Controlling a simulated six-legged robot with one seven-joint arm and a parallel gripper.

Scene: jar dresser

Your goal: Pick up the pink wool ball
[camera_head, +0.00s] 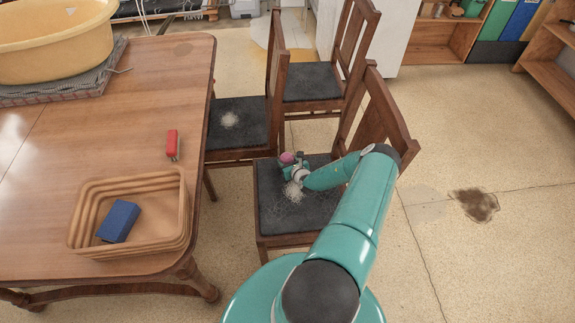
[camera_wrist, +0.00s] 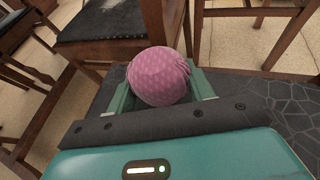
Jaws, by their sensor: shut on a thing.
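The pink wool ball (camera_wrist: 158,77) sits between the two green fingers of my gripper (camera_wrist: 160,90) in the wrist view, with a finger at each side of it. My gripper is shut on it. In the head view, the ball (camera_head: 287,158) is small and shows at the end of my gripper (camera_head: 292,165). Both are over the dark seat of the nearest chair (camera_head: 270,215). I cannot tell whether the ball touches the seat.
A wooden table (camera_head: 190,75) stands at the left with a woven basket (camera_head: 85,243) holding a blue block (camera_head: 118,221), a red object (camera_head: 172,144) and a yellow tub (camera_head: 100,45). Other chairs (camera_head: 235,122) stand close behind. Open floor (camera_head: 480,130) lies to the right.

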